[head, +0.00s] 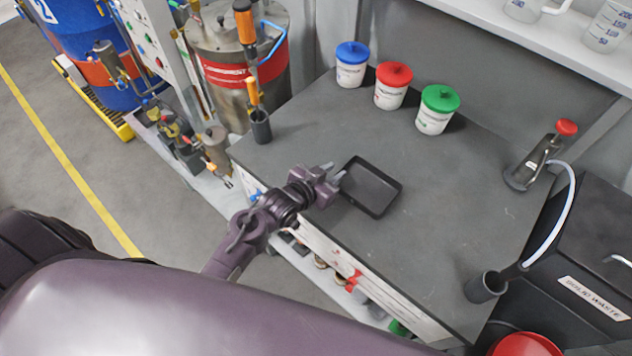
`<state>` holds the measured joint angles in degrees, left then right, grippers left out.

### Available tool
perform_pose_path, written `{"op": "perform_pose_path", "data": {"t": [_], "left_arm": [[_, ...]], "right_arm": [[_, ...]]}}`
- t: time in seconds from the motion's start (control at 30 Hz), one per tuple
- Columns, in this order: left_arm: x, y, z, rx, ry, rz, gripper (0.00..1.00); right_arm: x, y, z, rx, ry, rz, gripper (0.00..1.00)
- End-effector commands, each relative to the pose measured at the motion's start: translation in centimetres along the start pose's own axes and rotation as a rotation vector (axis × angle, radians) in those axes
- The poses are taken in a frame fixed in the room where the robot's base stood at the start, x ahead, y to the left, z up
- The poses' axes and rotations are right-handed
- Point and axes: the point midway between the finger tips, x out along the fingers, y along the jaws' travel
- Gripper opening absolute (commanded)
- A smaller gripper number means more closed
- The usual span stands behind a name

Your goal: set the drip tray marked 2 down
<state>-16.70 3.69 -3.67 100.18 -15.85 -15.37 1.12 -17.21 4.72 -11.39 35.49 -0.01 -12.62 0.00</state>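A shallow black rectangular tray (376,209) shows in the head view on the grey bench, near its front left edge. I see no number on it from here. It looks level; I cannot tell whether it rests fully on the bench or is slightly above it. My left gripper (335,173) comes in from the lower left, with its grey fingertips at the tray's left rim. I cannot tell whether the fingers are closed on the rim or only beside it. My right gripper is not in view.
The bench (445,215) is clear right of the tray. Blue (351,67), red (392,87) and green (436,112) lidded tubs stand behind. A dark cup (261,127) holds an orange-handled tool. A flask (528,168) and open cup (485,287) stand right.

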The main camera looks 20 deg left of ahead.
Motion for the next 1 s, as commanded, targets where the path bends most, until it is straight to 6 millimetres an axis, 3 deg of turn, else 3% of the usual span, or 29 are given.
{"op": "perform_pose_path", "data": {"t": [0.2,0.4,0.6,1.0], "left_arm": [[-4.8,0.0,0.3,0.001,-0.003,-0.001,0.24],[-7.8,0.0,0.2,0.0,-0.002,0.0,0.24],[-8.8,0.0,0.1,0.0,-0.001,0.001,0.24],[-8.8,0.0,0.0,0.0,-0.001,0.0,0.24]], "right_arm": [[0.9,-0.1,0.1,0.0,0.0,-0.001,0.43],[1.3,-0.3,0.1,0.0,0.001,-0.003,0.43],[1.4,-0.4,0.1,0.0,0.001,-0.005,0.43],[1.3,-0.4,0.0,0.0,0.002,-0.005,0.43]]}}
